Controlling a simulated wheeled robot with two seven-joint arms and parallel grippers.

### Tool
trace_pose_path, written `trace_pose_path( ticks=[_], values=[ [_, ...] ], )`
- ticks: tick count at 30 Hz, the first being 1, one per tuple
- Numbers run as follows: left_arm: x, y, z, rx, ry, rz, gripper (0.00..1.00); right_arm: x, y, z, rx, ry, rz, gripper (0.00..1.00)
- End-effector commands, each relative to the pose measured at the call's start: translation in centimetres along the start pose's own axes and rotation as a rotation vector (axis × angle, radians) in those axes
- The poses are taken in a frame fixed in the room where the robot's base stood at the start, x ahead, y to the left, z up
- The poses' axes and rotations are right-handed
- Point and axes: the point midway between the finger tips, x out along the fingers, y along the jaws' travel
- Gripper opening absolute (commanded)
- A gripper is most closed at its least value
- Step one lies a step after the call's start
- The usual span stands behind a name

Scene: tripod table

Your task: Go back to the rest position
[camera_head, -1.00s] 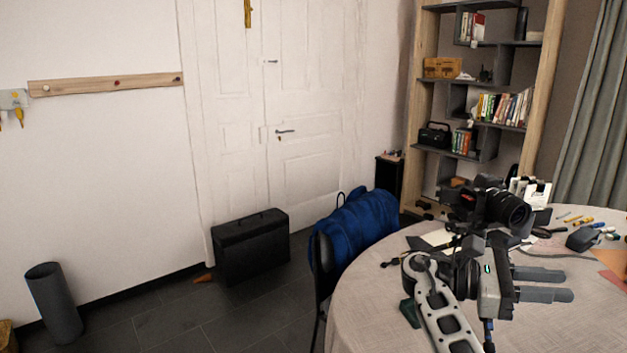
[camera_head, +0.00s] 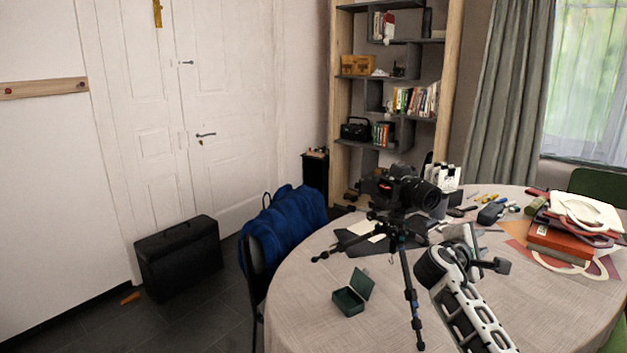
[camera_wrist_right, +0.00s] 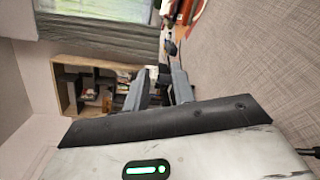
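A black camera (camera_head: 405,192) is mounted on a small black tripod (camera_head: 408,285) that stands upright on the round table (camera_head: 310,318). My right arm comes in from the bottom of the head view, right of the tripod. My right gripper (camera_head: 497,266) is above the table and partly hidden behind its own wrist in that view. In the right wrist view its two fingers (camera_wrist_right: 158,88) are apart with nothing held between them. My left gripper is not in view.
A small open green box (camera_head: 352,296) sits on the table left of the tripod. Red books and papers (camera_head: 560,238) lie at the right. Pens and small items (camera_head: 490,208) lie at the back. A chair with a blue jacket (camera_head: 282,232) stands at the left edge.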

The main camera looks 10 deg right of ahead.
Motion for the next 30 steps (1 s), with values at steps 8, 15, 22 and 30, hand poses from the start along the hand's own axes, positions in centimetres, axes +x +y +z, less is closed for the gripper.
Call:
trace_pose_path(
  ticks=[8,15,22,30],
  values=[
    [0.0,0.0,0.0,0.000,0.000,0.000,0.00,-4.7,3.9,-11.8,0.927,0.731,-0.125,0.25],
    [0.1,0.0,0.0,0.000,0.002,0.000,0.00,-9.7,4.8,-14.8,1.433,1.047,-0.356,0.25],
    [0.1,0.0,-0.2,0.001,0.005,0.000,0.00,-14.6,-5.0,-16.6,1.353,1.048,-0.495,0.25],
    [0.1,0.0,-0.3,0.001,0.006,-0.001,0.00,-24.7,-20.6,-15.1,1.261,1.021,-0.761,0.25]
  ],
)
